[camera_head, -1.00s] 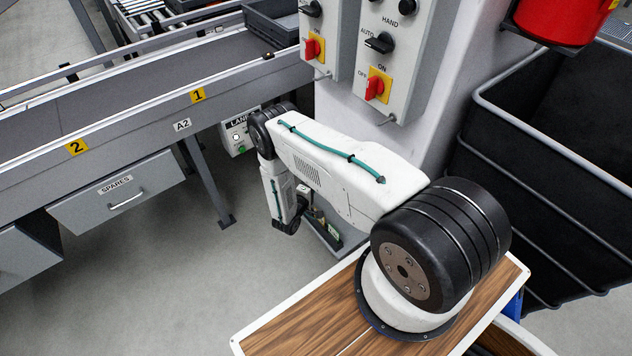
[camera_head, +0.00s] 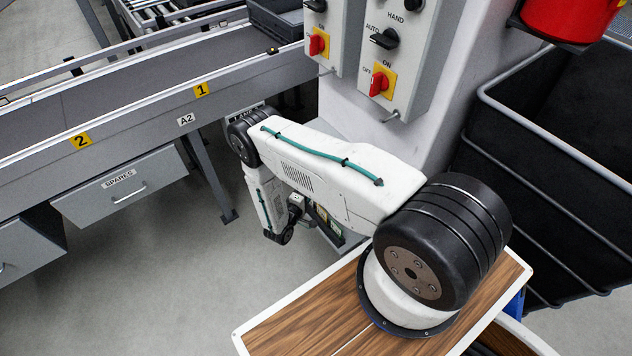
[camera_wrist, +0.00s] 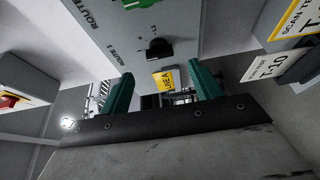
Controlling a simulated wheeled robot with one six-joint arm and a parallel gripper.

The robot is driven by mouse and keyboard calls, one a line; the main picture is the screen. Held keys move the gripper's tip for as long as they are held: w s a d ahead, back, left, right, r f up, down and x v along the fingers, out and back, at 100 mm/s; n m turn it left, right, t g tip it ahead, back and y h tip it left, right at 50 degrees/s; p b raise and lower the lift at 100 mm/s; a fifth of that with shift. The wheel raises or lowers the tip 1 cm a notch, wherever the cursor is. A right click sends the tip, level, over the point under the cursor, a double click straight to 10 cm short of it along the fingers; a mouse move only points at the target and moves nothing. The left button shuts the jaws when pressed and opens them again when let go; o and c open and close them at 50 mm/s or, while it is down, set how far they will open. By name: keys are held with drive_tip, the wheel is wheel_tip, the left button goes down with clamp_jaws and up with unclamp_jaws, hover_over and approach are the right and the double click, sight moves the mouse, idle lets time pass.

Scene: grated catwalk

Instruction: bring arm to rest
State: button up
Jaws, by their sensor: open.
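My arm shows in the head view, its white upper link stretching left from the large black shoulder joint to a black elbow. From there the forearm hangs down toward the floor, partly hidden by the upper link. My gripper (camera_wrist: 162,69) shows in the wrist view with two green fingers spread apart and nothing between them. I cannot make out the gripper clearly in the head view. In the wrist view, a grey control box with a black knob (camera_wrist: 159,49) lies beyond the fingers, with a yellow label (camera_wrist: 166,79) below the knob.
A conveyor (camera_head: 140,95) with a drawer marked spares (camera_head: 118,193) runs along the left. Switch boxes (camera_head: 385,55) on a pale column stand behind my arm. A black bin (camera_head: 560,170) is at the right, below a red container (camera_head: 570,18). Grey floor is clear at lower left.

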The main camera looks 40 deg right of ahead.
drive_tip(key=shift+v, duration=0.85)
